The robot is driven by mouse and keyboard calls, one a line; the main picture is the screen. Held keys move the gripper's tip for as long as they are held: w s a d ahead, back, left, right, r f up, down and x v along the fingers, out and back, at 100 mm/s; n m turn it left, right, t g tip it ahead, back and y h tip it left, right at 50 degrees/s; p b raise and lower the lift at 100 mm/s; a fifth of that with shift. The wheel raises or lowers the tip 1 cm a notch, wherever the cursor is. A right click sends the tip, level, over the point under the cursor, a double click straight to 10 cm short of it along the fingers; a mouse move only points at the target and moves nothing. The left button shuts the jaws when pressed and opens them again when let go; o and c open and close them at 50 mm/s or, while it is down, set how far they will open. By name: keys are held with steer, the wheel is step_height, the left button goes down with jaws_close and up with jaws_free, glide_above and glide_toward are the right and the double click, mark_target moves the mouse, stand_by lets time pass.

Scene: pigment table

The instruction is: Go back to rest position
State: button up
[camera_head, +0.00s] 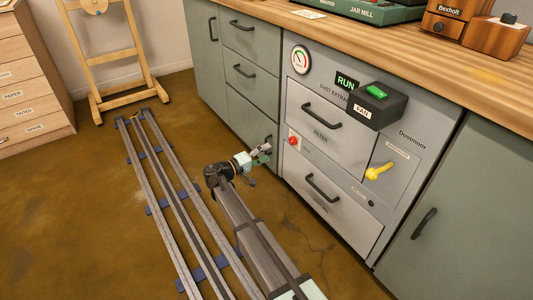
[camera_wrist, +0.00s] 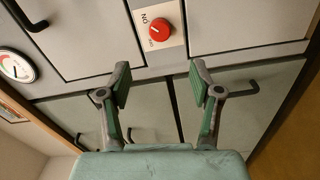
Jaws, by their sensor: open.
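My gripper (camera_head: 262,153) is in front of the grey-green cabinet, near the left edge of the dust extractor panel (camera_head: 295,85). In the wrist view my gripper (camera_wrist: 158,82) shows its two green-padded fingers apart, with nothing between them. A red knob (camera_wrist: 160,28) on a white plate is ahead of the fingers and apart from them. The same red knob (camera_head: 293,141) shows in the head view to the right of my gripper.
The panel has drawer handles (camera_head: 322,116), a yellow lever (camera_head: 378,172) and a green-lit FAN box (camera_head: 377,104). Floor rails (camera_head: 175,205) run along the left. A wooden easel (camera_head: 115,55) and a paper drawer unit (camera_head: 30,85) stand further left. The wooden worktop (camera_head: 400,50) is above.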

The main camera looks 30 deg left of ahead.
steer(key=s+d+f+g+y+p, duration=0.2)
steer(key=s+d+f+g+p, duration=0.4)
steer(key=d+f, duration=0.8)
steer(key=s+d+f+m+g+p, duration=0.1)
steer(key=s+d+g+p, duration=0.4)
steer(key=d, duration=0.5)
steer(key=s+d+f+g+p, duration=0.2)
steer(key=s+d+g+p, duration=0.15)
steer(key=s+d, duration=0.55)
steer(key=s+d+r+m+g+y+p, duration=0.3)
steer(key=s+d+r+m+g+p, duration=0.15)
steer(key=s+d+p, duration=0.7)
steer(key=s+d+r+m+g+y+p, duration=0.1)
steer(key=s+d+r+m+y+p, duration=0.1)
steer(key=s+d+r+p, duration=0.3)
steer(key=s+d+r+m+g+y+p, duration=0.1)
steer(key=s+d+r+p, duration=0.5)
steer(key=s, duration=0.6)
steer(key=shift+s+d+r+m+g+y+p, duration=0.15)
steer(key=shift+s+r+m+g+y+p, duration=0.25)
steer(key=shift+r+m+g+p, duration=0.85)
